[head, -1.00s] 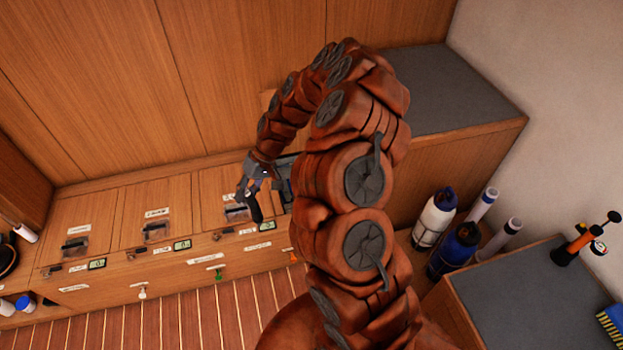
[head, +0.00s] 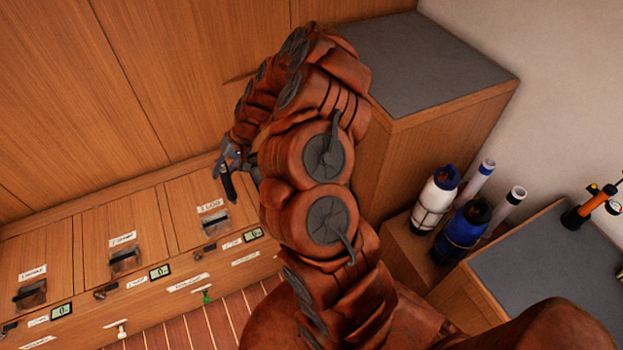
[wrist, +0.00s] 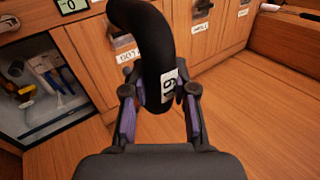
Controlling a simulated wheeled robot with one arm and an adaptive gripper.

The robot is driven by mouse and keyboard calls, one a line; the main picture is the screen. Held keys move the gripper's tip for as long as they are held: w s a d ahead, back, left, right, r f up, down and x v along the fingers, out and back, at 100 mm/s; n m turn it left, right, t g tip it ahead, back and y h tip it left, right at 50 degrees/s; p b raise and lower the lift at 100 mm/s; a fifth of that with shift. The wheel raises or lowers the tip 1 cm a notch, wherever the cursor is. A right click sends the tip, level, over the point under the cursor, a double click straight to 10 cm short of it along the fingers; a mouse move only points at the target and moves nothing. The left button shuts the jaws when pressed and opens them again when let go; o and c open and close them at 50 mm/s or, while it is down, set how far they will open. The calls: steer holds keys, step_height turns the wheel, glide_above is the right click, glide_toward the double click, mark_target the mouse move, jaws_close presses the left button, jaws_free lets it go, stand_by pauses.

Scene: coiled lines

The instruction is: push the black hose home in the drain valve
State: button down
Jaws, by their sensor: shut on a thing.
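My gripper (wrist: 160,90) is shut on the black hose (wrist: 150,35), with a finger on each side of it. The hose is thick, curves up and to the left out of the wrist view, and carries a white number tag by the fingers. In the head view, my gripper (head: 229,160) is small beside my arm, and the dark hose (head: 229,188) hangs below it, apart from the locker front as far as I can tell. I cannot pick out the drain valve for certain. A green tap (head: 207,297) and a white tap (head: 117,327) show on the locker front.
Lockers with dark latches (head: 125,258), labels and small displays (head: 160,272) run along the wall. An open compartment (wrist: 40,85) with tools shows in the wrist view. Bottles (head: 435,200) stand right of my arm, near a grey-topped cabinet (head: 560,270).

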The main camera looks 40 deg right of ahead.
steer(key=d+f+m+t+h+b, duration=0.3)
steer(key=d+f+m+h+b, duration=0.5)
steer(key=d+f+b, duration=2.9)
steer(key=shift+w+f+m+t+b, duration=0.35)
steer(key=shift+f+m+b, duration=0.8)
steer(key=shift+m, duration=3.55)
steer(key=shift+a+r+p, duration=0.15)
steer(key=shift+p, duration=0.25)
steer(key=shift+p, duration=0.95)
steer(key=shift+f+b, duration=0.65)
steer(key=shift+f, duration=0.6)
